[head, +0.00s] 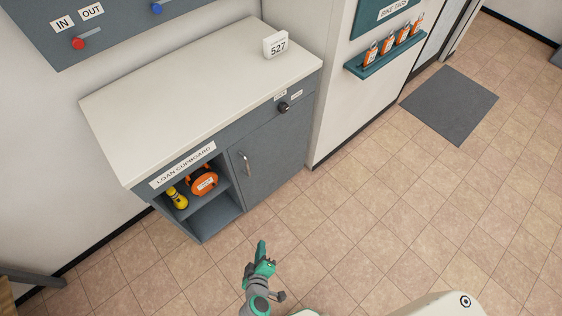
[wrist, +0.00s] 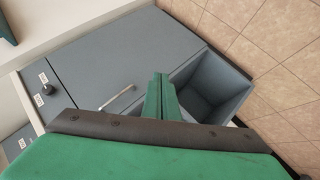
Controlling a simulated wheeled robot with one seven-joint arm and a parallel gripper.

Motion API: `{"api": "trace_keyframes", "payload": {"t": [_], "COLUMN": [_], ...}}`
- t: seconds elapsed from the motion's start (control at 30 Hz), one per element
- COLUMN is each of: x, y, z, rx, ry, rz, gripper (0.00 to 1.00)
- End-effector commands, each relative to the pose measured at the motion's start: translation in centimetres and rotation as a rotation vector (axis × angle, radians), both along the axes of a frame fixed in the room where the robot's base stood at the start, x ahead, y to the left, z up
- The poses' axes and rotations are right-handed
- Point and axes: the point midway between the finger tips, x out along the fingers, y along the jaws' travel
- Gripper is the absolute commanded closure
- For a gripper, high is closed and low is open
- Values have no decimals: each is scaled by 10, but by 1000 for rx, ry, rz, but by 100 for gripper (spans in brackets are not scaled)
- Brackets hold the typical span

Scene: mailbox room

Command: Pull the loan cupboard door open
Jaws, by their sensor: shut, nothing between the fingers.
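The loan cupboard (head: 159,182) is a grey cabinet with a white top. Its grey door (head: 273,157) is closed, with a vertical silver handle (head: 246,163) near its left edge. My green gripper (head: 262,248) is shut and empty, in front of and below the cupboard, apart from the handle. In the wrist view the door (wrist: 135,60) lies beyond my fingers (wrist: 160,97), and the handle (wrist: 118,98) shows to the left of the fingertips. The open compartment lies to their right.
The open shelf holds a yellow torch (head: 177,198) and an orange item (head: 203,181). A dark knob (head: 283,107) is above the door. A white sign (head: 276,45) reading 527 stands on top. Tiled floor (head: 350,220) is clear to the right; a grey mat (head: 449,105) lies farther off.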

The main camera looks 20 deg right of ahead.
Motion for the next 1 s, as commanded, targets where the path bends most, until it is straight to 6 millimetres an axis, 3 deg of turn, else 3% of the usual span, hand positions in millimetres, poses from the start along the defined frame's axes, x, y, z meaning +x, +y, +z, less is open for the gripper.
{"api": "trace_keyframes", "payload": {"t": [0.03, 0.23, 0.5, 0.7, 1.0], "x": [22, 93, 180, 210, 226], "y": [-6, -37, -60, -62, -79], "z": [-4, 3, 69, 109, 118], "rx": [-64, -349, -688, -817, -845], "ry": [5, 22, -47, -99, -111], "rz": [-11, -94, -249, -324, -345], "gripper": [100, 100, 100, 100, 100]}}
